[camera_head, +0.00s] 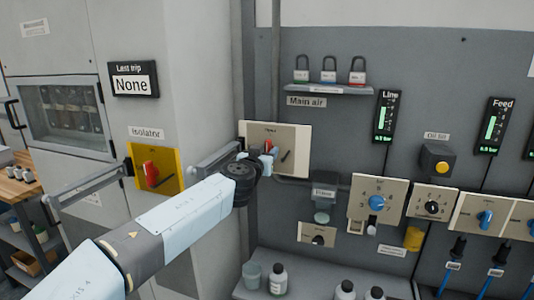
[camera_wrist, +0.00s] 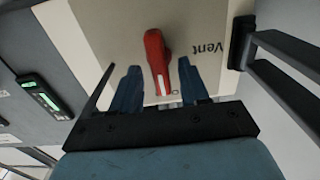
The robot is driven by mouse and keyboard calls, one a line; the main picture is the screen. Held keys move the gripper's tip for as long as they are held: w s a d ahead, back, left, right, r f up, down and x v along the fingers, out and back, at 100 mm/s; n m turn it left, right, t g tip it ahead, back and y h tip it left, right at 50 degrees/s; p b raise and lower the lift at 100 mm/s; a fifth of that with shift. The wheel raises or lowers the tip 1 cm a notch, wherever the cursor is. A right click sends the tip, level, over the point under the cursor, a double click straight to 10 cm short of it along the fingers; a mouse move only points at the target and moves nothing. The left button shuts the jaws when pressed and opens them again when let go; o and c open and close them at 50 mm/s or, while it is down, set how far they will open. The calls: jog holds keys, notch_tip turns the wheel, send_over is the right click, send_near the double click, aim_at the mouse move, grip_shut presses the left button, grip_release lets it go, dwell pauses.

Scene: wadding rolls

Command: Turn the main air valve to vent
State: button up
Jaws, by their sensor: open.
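The main air valve has a red handle (camera_wrist: 156,55) on a cream plate (camera_wrist: 105,35), under the "Main air" label (camera_head: 306,101). In the wrist view the handle's white-striped end points down toward my gripper, at a partly hidden label. The word "Vent" (camera_wrist: 207,42) is printed upside down, to the right of the handle. My gripper (camera_wrist: 159,70) is open, with one blue finger on each side of the handle. I cannot tell whether either finger touches it. In the head view my wrist partly covers the plate (camera_head: 296,136).
A grab bar (camera_wrist: 285,50) stands close to the right of the plate in the wrist view. Three padlocks on a shelf (camera_head: 328,90) hang above the valve. The yellow isolator plate (camera_head: 174,181) is at the left. Bottles (camera_head: 278,279) stand on a ledge below.

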jog(key=shift+w, duration=0.2)
grip_shut()
jog(key=shift+d, duration=0.2)
jog(key=shift+a, duration=0.1)
